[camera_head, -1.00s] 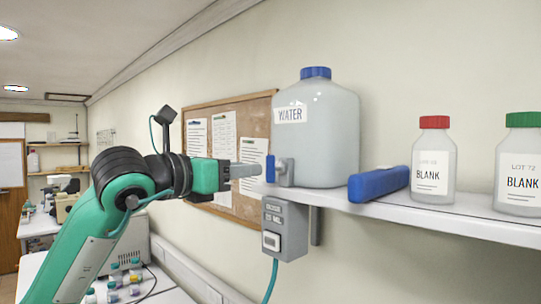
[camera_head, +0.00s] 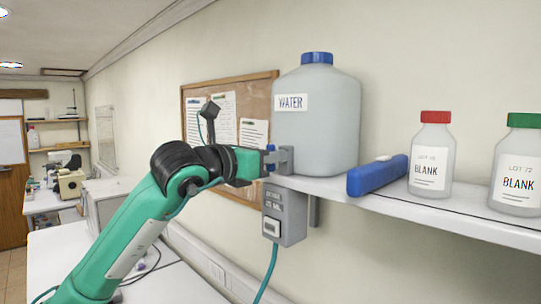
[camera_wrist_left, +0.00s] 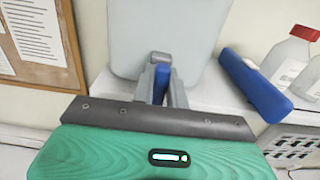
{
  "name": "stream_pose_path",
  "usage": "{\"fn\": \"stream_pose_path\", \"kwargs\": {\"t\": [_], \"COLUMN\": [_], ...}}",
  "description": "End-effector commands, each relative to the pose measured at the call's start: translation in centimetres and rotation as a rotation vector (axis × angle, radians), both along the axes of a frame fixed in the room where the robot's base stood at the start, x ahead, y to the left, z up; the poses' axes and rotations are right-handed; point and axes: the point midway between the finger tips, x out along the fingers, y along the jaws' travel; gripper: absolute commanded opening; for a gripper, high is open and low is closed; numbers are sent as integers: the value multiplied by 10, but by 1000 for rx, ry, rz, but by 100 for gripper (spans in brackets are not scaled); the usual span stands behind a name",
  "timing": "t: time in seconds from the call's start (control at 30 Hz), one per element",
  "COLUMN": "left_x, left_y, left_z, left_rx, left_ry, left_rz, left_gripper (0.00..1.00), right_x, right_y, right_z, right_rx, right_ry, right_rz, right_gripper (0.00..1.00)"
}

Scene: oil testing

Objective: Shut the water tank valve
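The water tank (camera_head: 318,125) is a large grey jug with a blue cap and a WATER label, standing on the left end of the shelf. Its valve has an upright blue handle (camera_head: 270,148) at the tank's lower front. My left gripper (camera_head: 284,160) is at the valve, with its grey fingers covering the middle of the handle. In the left wrist view the blue handle (camera_wrist_left: 161,80) stands upright between the two fingers (camera_wrist_left: 161,92), which lie close along both its sides and look shut on it. My right gripper is not in view.
A blue box-like object (camera_head: 378,177) lies on the shelf (camera_head: 440,203) right of the tank. Bottles with a red cap (camera_head: 432,155) and a green cap (camera_head: 519,165) stand farther right. A grey box with a cable (camera_head: 284,215) hangs below the valve. A cork board (camera_head: 262,92) is behind.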

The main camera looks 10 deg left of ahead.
Motion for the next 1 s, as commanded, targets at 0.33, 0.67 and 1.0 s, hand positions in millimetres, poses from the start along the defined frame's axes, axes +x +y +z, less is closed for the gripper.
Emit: {"fn": "stream_pose_path", "kwargs": {"t": [0.33,0.67,1.0], "left_x": [0,-2,-2], "left_y": [0,0,-1], "left_z": [-1,-4,-4], "left_rx": [12,146,406], "left_ry": [-9,-103,-276], "left_rz": [1,2,4], "left_gripper": [0,0,0], "right_x": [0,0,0], "right_y": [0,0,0], "right_z": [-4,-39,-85], "right_rx": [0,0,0], "right_ry": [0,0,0], "right_rz": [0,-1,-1], "right_gripper": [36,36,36]}}
